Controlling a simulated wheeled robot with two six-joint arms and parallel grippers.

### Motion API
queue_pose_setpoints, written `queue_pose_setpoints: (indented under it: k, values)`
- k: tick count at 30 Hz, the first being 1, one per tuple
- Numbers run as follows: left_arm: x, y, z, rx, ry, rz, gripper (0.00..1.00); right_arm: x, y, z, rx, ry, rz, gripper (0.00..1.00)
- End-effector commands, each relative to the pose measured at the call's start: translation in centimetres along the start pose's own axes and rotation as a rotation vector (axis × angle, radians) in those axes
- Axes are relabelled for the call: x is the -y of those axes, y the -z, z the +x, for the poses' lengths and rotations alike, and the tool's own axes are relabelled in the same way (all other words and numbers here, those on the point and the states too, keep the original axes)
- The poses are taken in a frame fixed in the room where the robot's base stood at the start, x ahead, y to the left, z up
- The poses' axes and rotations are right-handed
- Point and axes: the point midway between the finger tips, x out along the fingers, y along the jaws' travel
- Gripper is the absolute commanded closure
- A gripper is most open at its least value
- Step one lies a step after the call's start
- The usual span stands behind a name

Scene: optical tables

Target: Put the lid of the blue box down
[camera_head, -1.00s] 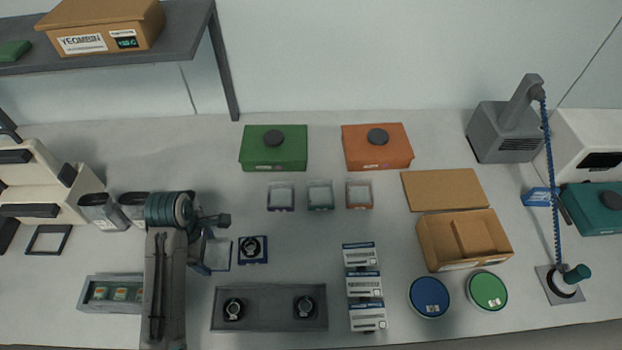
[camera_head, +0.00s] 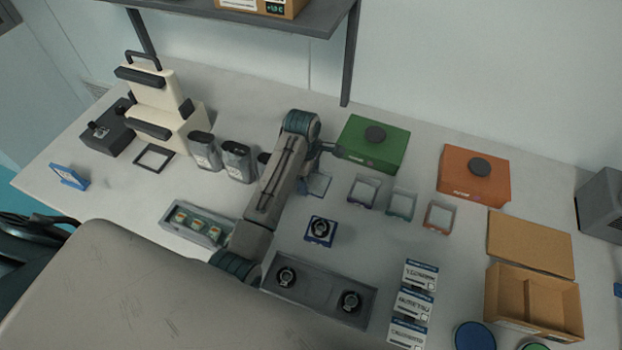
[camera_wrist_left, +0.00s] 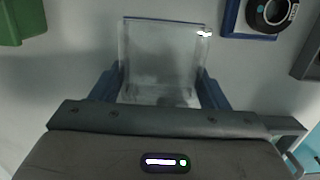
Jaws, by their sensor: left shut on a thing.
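The clear lid with a blue rim (camera_head: 319,186) is between the fingers of my left gripper (camera_wrist_left: 160,90), and the gripper is shut on it. The wrist view shows the lid (camera_wrist_left: 163,48) from above, a finger on each side. I cannot tell whether it touches the table. The small blue box (camera_head: 320,231), holding a round black part, sits in front of the lid and apart from it. It shows in the wrist view (camera_wrist_left: 232,18) at the upper right. My right gripper is not in view.
Several clear-topped pieces, such as the nearest one (camera_head: 364,192), line up right of the lid. A green box (camera_head: 358,153) stands behind. A grey tray (camera_head: 318,287) lies in front, and dark-lidded jars (camera_head: 237,162) stand to the left. Bare table lies right of the blue box.

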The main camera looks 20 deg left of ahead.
Motion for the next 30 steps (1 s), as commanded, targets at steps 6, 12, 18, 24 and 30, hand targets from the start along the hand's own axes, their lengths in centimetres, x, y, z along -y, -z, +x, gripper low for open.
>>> queue_pose_setpoints:
  k: [6, 12, 18, 24, 30]
  values:
    - [-0.7, 0.0, 1.4, 0.000, 0.006, -0.001, 0.57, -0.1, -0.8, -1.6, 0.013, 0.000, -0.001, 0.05]
    - [-0.8, 0.2, 3.5, 0.000, 0.001, -0.001, 0.57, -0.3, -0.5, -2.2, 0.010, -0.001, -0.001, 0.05]
    - [-0.8, 0.3, 3.7, 0.000, 0.000, 0.000, 0.57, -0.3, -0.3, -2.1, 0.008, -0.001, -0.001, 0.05]
    - [-0.8, 0.3, 4.1, 0.000, 0.000, 0.000, 0.57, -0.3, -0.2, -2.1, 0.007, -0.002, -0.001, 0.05]
    - [-0.7, 0.4, 4.7, 0.000, 0.001, 0.000, 0.57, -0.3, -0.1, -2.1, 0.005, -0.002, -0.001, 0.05]
